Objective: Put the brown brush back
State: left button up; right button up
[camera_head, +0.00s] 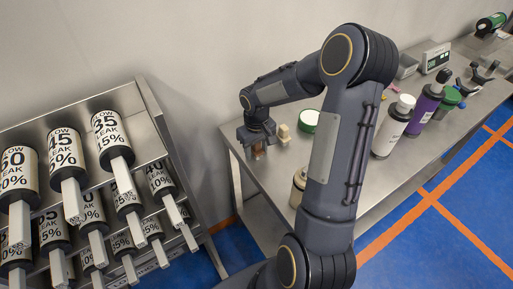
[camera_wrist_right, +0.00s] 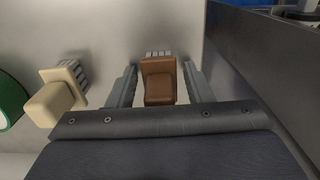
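The brown brush (camera_wrist_right: 158,80), a brown block handle with a grey ribbed end, sits between the two fingers of my right gripper (camera_wrist_right: 160,85) in the right wrist view. A narrow gap shows on each side of it, so the fingers are open around it and do not appear to touch it. In the head view my right gripper (camera_head: 257,138) points down at the left end of the steel table, with a little of the brown brush (camera_head: 259,151) visible beneath it. My left gripper is not in view.
A cream brush (camera_head: 284,133) stands close beside the gripper, also in the wrist view (camera_wrist_right: 60,95). Bottles, including a purple one (camera_head: 424,107), stand farther right. A rack of labelled rollers (camera_head: 150,115) is left, across a gap.

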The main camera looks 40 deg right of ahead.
jog(key=shift+o, duration=0.3)
jog(key=shift+r, duration=0.15)
jog(key=shift+r, duration=0.2)
notch_tip(320, 180, up, 11)
jog(key=shift+r, duration=0.2)
jog(key=s+a+r+t+y, duration=0.2)
jog(key=s+a, duration=0.5)
jog(key=s, duration=0.2)
jog(key=s+a+r+t+y, duration=0.1)
jog(key=s+a+r+t, duration=0.1)
jog(key=s+a, duration=0.6)
jog(key=shift+s+a+r+t+y, duration=0.25)
jog(key=shift+s+t+y, duration=0.15)
jog(key=shift+s+t, duration=0.55)
jog(key=shift+s, duration=0.1)
